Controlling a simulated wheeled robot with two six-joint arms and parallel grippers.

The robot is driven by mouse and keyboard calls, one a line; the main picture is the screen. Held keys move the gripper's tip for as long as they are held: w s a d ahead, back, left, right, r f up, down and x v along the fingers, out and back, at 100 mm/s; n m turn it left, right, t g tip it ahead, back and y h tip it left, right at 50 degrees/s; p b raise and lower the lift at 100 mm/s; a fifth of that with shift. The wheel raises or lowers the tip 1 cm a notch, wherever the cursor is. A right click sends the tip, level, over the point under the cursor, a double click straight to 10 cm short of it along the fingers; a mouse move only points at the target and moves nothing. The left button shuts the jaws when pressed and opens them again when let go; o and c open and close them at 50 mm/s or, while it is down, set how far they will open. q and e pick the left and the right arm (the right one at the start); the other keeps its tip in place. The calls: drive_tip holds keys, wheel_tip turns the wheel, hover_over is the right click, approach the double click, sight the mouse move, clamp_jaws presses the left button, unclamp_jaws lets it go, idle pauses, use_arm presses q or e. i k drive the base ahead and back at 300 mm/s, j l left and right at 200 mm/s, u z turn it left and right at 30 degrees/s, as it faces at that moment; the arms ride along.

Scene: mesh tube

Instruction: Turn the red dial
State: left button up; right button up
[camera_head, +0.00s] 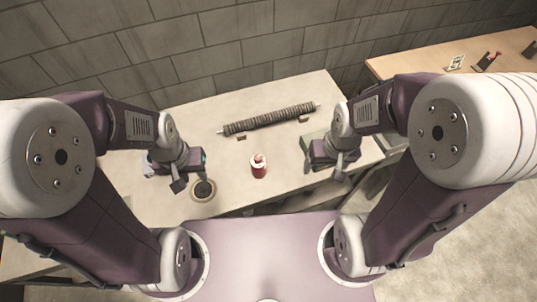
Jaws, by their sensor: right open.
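A small upright red cylinder with a pale patch on top (259,166), which looks like the red dial, stands near the front edge of the pale table (280,95). My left gripper (190,182) is to its left, apart from it, with its fingers spread and nothing seen between them. My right gripper (323,170) is to its right, open and empty, near the table's right front part. Neither gripper touches the red cylinder. Fine markings on it are too small to read.
A ribbed tube on a rod (270,119) lies across the table behind the red cylinder, with small brown blocks by it. A dark round piece in a tan ring (203,191) is beside my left gripper. A wooden table (420,65) holds small items at the back right.

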sight(257, 159)
drive_tip(key=l+u, duration=0.85)
drive_tip(key=l, duration=0.15)
drive_tip(key=k+l+u, duration=0.1)
drive_tip(key=l+u, duration=0.35)
drive_tip(key=k+l+u, duration=0.15)
drive_tip(key=l+u, duration=0.25)
